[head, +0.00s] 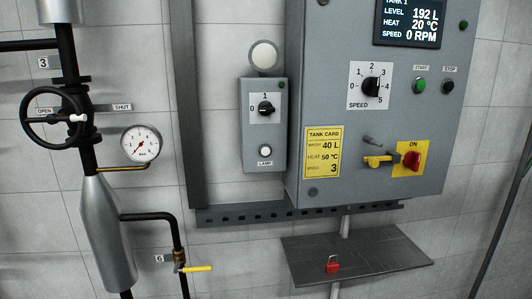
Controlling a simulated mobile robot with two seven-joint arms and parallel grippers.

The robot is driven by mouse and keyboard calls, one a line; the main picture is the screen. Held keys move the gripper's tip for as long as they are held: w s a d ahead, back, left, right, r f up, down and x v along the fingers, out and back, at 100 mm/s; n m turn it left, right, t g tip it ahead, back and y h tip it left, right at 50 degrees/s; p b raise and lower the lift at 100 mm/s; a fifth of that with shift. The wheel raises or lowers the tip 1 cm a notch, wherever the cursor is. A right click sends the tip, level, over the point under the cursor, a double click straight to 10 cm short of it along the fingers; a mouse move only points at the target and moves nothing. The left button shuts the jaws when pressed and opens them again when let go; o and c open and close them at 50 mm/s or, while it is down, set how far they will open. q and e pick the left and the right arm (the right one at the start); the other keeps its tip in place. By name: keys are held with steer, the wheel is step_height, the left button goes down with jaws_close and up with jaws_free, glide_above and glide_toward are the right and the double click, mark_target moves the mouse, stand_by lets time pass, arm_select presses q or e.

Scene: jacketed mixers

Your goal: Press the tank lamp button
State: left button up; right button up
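The tank lamp button (265,151) is a small round white button on the lower part of a narrow grey box (263,180), just above a label reading LAMP. The box also carries a black rotary switch (265,108) marked 0 and 1. A round pale lamp (264,55) sits just above the box and looks unlit. Neither of my grippers shows in the head view, and nothing covers the button.
A large grey panel (450,130) stands close to the right, with a display, speed knob (371,86) and red switch (412,160). A shelf (390,262) with a red padlock (332,264) juts out below. Pipes, a handwheel (30,127) and a gauge (141,144) are at left.

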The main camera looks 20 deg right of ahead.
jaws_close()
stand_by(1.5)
